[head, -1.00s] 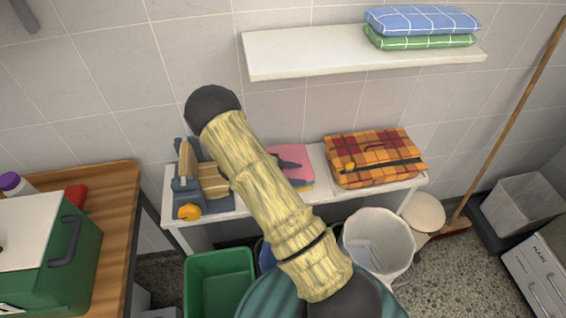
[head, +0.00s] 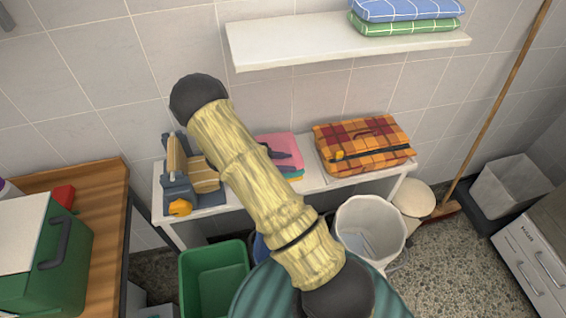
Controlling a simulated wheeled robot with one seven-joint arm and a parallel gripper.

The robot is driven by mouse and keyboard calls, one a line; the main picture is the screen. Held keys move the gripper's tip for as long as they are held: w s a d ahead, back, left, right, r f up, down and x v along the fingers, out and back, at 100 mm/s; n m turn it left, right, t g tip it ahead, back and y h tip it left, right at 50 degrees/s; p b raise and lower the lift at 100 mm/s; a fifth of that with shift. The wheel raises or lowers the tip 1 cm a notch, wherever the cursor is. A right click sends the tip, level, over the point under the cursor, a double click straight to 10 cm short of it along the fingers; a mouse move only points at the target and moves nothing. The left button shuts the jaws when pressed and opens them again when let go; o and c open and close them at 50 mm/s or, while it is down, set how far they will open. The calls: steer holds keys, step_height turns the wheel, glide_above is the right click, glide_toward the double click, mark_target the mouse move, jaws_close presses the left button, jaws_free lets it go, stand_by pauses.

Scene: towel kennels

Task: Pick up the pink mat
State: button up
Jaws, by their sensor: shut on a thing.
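The pink mat (head: 279,143) lies on top of a small folded stack on the white bench, in the middle of the head view. Yellow and teal edges (head: 294,175) show beneath it. My gripper (head: 284,155) is a dark shape at the mat's upper face, shut on the mat. My arm in its yellowish sleeve crosses in front and hides the mat's left and front parts, and much of the gripper. I cannot see a clear gap between the mat and the stack.
On the white bench (head: 232,207), a grey-blue device with an orange knob (head: 180,207) stands left and an orange checked bag (head: 360,143) right. A white shelf (head: 290,48) with folded cloths hangs above. A green bin (head: 213,277) and a white bucket (head: 370,228) stand below.

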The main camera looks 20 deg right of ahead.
step_height(320, 180, up, 9)
steer(key=shift+r+b, duration=0.1)
steer(key=shift+b, duration=0.6)
steer(key=shift+d, duration=0.15)
